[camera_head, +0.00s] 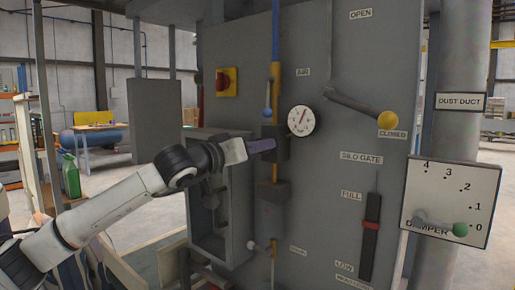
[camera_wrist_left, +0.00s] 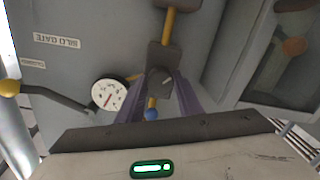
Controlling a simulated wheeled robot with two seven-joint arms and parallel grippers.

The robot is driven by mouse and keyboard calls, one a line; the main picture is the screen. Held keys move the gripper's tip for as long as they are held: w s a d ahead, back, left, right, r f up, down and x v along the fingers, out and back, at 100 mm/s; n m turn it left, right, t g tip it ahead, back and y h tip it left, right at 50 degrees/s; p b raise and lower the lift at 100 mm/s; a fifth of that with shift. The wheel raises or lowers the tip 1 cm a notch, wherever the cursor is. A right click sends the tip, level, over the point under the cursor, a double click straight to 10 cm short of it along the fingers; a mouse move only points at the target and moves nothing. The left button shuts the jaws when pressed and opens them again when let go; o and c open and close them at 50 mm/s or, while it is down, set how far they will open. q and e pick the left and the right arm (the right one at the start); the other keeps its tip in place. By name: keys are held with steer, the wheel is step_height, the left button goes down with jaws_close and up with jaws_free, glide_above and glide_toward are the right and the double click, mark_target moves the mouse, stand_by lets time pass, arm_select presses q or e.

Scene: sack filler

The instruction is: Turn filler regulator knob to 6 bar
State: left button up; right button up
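The filler regulator (camera_head: 283,148) is a dark block on the yellow air pipe of the grey panel. My left gripper (camera_head: 262,146) is in front of it, and its purple fingers hide part of it. In the left wrist view, the dark regulator knob (camera_wrist_left: 160,80) shows between the tips of my left gripper (camera_wrist_left: 160,92). The fingers are spread apart; I cannot tell whether they touch the knob. A round white gauge (camera_head: 301,120) is just right of the regulator, its red needle tilted up and right. It also shows in the wrist view (camera_wrist_left: 108,96). Its numbers are too small to read.
A blue-tipped lever (camera_head: 267,112) is just above the gripper. A yellow-ended silo gate handle (camera_head: 388,120) and the damper plate (camera_head: 452,195) are to the right. A red-and-yellow switch (camera_head: 226,82) is up left. An open grey box (camera_head: 238,215) stands below my left wrist.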

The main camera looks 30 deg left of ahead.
arm_select(q)
steer(key=o, duration=0.4)
steer(key=shift+s, duration=0.1)
steer(key=s+b, duration=0.3)
steer(key=s, duration=0.7)
steer(key=shift+s+a, duration=0.1)
steer(key=shift+a, duration=0.1)
